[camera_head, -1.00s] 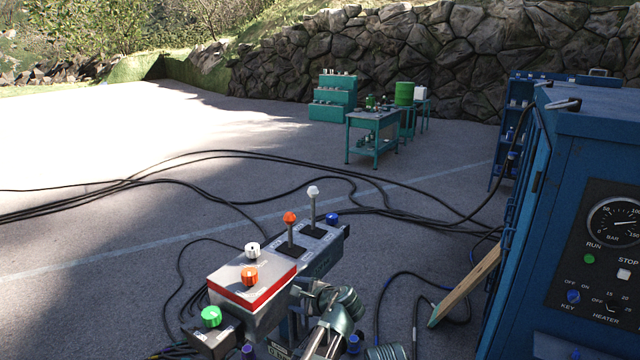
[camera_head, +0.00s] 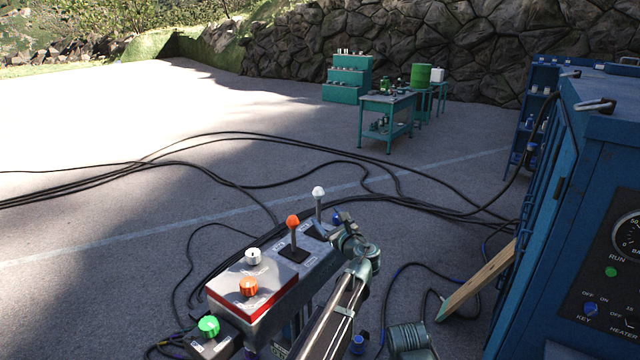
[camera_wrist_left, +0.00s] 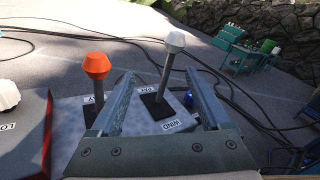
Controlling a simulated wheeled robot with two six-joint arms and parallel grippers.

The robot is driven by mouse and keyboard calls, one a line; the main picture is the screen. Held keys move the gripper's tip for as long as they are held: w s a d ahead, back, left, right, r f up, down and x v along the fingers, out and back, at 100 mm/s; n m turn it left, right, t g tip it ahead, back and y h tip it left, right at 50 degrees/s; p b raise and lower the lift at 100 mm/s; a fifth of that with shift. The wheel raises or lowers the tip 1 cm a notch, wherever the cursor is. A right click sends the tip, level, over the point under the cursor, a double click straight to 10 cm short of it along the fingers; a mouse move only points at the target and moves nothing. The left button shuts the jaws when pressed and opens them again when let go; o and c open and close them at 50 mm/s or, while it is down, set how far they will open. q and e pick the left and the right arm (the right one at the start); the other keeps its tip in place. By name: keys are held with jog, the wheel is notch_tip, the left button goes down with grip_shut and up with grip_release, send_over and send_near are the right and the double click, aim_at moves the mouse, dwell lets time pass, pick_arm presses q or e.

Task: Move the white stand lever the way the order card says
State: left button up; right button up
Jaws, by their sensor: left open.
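The white stand lever (camera_head: 318,200) stands on the far end of the grey control stand (camera_head: 318,262), with a white knob on a metal stem. In the left wrist view the white lever (camera_wrist_left: 171,62) leans a little right and shows between my open fingers. My left gripper (camera_head: 338,232) is beside the white lever in the head view; contact cannot be told. The left wrist view shows its two fingers (camera_wrist_left: 160,90) apart and empty. A label reading WIND lies on the near side of the lever base. No order card can be made out. My right gripper is out of view.
An orange lever (camera_head: 293,232) stands close to the left of the white one. White, orange and green knobs (camera_head: 208,326) are on the near end. A blue cabinet (camera_head: 590,190) stands at right, with a wooden plank (camera_head: 478,278) before it. Black cables cross the ground.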

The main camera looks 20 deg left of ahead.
aim_at(315, 189)
pick_arm(q)
jog(key=shift+m+t, duration=0.4)
jog(key=shift+m, duration=0.5)
jog(key=x, duration=0.5)
jog(key=d+r+x, duration=0.1)
jog(key=x, duration=0.4)
jog(key=w+x, duration=0.1)
jog(key=x, duration=0.4)
jog(key=shift+w+d+r, duration=0.15)
jog(key=shift+w+r, duration=0.05)
jog(key=shift+r, duration=0.15)
grip_shut()
